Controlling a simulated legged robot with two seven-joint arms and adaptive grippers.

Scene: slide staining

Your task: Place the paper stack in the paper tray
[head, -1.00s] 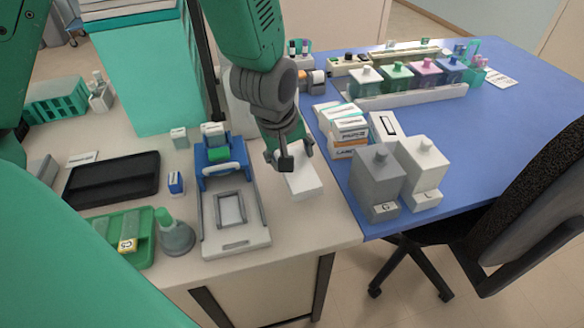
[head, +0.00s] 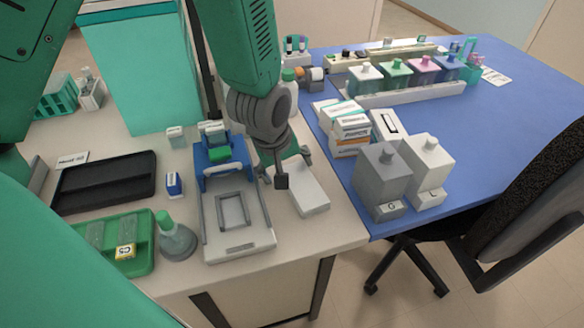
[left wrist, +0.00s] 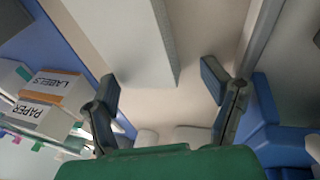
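A white rectangular block (head: 312,198), which looks like the paper stack, lies on the pale bench near its right side. It fills the upper middle of the left wrist view (left wrist: 112,28), with fine lines along one edge. My left gripper (head: 293,168) is low over the block's far end and hides part of it. In the left wrist view its two fingers (left wrist: 160,88) stand wide apart, with nothing clasped between them. A shallow black tray (head: 105,185), possibly the paper tray, lies at the left with an unreadable card behind it. My right gripper is out of view.
A grey-and-blue device (head: 240,235) stands just left of the block. A green tray (head: 140,262) and a grey flask-like bottle (head: 177,243) are further left.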

